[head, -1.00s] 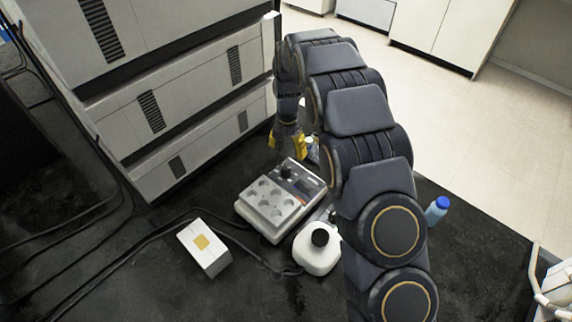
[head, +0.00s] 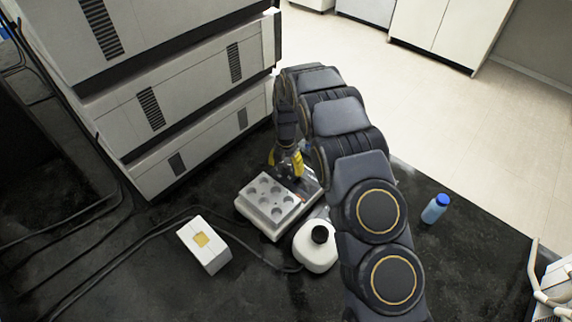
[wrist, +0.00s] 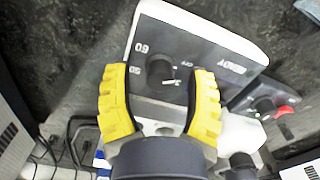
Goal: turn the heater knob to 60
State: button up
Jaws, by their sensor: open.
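The heater (head: 270,222) is a pale block with round wells on the black bench. In the wrist view its dark panel (wrist: 196,42) carries a round black knob (wrist: 160,70). The marks "60" and "50" are to the knob's left and "OFF" to its upper right. A white line on the knob lies toward the right, not toward "60". My gripper (wrist: 160,76) has yellow fingers, open, one on each side of the knob; I cannot tell whether they touch it. In the head view my gripper (head: 286,162) is over the panel end and hides the knob.
A white box (head: 205,246) lies at front left among cables. Stacked instrument units (head: 175,110) rise behind left.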

grip_shut()
